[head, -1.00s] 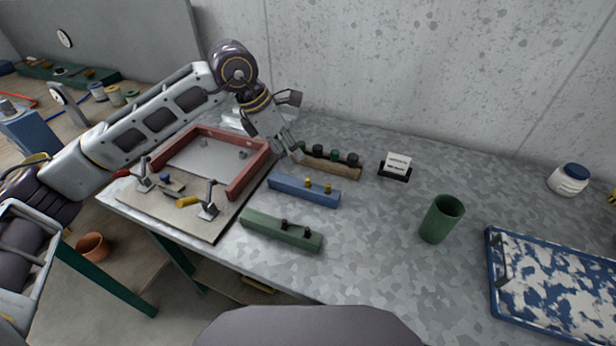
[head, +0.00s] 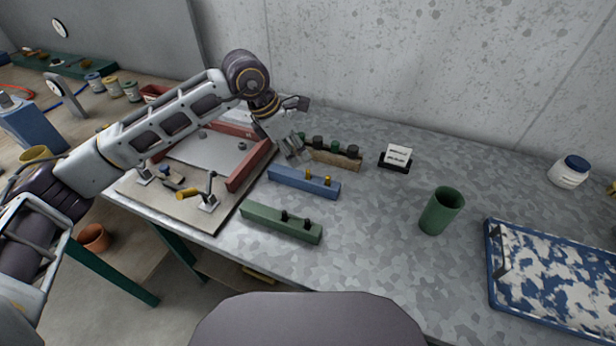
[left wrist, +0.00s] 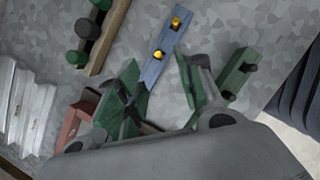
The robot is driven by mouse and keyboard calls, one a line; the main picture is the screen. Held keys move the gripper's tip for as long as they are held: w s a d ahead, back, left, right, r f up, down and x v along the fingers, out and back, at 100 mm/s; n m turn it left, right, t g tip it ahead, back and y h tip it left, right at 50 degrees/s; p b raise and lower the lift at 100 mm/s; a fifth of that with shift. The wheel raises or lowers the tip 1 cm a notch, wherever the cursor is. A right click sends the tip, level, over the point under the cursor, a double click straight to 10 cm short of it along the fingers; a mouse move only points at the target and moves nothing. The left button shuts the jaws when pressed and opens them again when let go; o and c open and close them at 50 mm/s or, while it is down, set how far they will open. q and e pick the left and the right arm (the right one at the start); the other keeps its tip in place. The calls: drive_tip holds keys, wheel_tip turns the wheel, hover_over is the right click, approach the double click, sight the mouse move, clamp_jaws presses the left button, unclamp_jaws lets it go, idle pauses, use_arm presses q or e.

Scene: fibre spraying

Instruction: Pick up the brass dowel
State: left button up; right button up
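Two short brass dowels stand upright in a blue block (head: 290,181) on the metal-topped table. One brass dowel (head: 307,173) is near the block's middle, the other brass dowel (head: 327,180) near its right end. Both dowels also show in the left wrist view, one higher (left wrist: 176,22) and one lower (left wrist: 158,54). My left gripper (head: 299,153) hangs above and just behind the blue block. In the left wrist view its green-padded fingers are apart, with part of the blue block showing between them and nothing held. My right gripper is not in view.
A brown block (head: 335,159) with dark and green knobs stands close behind the gripper. A green block (head: 281,222) with black pegs lies in front. A red frame (head: 250,166) with clamps is left. A green cup (head: 441,211) and blue tray (head: 492,262) are right.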

sight(307, 171)
use_arm(q)
drive_tip(key=x, duration=0.4)
drive_tip(key=shift+f, duration=0.15)
drive_tip(key=shift+f, duration=0.15)
drive_tip(key=shift+p+x, duration=0.6)
drive_tip(key=shift+x, duration=1.9)
drive_tip(key=shift+w+a, duration=0.15)
drive_tip(key=shift+c, duration=0.2)
clamp_jaws()
